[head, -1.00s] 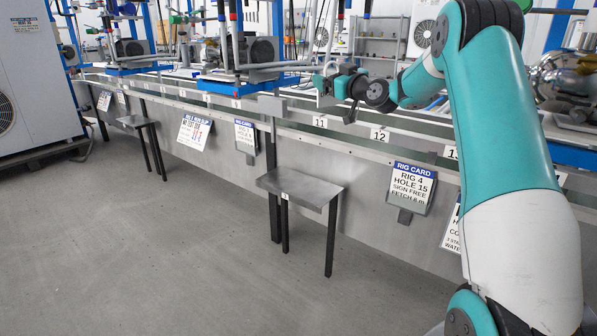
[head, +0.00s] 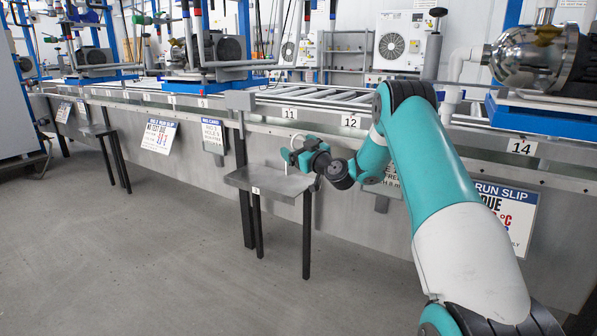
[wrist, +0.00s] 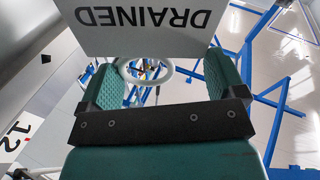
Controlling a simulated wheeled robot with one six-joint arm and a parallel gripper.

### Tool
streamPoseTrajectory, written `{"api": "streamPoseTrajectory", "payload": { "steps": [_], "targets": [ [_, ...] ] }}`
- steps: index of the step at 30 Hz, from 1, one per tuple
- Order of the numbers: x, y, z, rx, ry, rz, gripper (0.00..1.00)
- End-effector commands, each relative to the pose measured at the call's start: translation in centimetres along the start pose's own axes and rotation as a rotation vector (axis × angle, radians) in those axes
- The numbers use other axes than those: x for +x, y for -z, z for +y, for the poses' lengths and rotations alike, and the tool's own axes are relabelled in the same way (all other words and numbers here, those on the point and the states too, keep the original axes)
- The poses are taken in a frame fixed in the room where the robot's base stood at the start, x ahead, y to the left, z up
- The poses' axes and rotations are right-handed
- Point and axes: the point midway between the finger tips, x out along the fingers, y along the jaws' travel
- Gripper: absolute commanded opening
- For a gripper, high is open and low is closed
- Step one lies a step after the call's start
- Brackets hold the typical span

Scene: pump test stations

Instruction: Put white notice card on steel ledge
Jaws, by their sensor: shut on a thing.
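The white notice card (wrist: 150,30) fills the top of the wrist view, with "DRAINED" in dark print upside down. A white ring (wrist: 168,70) shows below it, between the teal fingers. My gripper (wrist: 165,82) is shut on the card. In the head view my gripper (head: 293,158) is low beside the bench front, over or close to the near steel ledge (head: 262,182). A white ring (head: 296,136) stands up beside it there. The card's face cannot be made out in the head view. Whether the card touches the ledge I cannot tell.
The ledge stands on dark legs before the steel bench wall. Another small ledge (head: 97,130) stands farther left. Signs hang along the bench, including a run slip (head: 510,210) at right and a slip (head: 160,136) at left. The grey floor (head: 150,260) in front is clear.

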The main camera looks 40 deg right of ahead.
Motion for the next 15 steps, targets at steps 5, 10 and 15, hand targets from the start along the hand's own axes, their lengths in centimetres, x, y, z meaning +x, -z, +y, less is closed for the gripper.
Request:
{"api": "streamPoseTrajectory", "payload": {
  "steps": [5,10,15],
  "targets": [
    [-0.2,-1.3,-0.3,0.0,0.0,0.001,0.57],
    [-0.6,-4.0,-1.0,0.001,0.0,0.0,0.57],
    [-0.7,-4.6,-1.1,0.0,-0.001,0.003,0.57]
  ]
}}
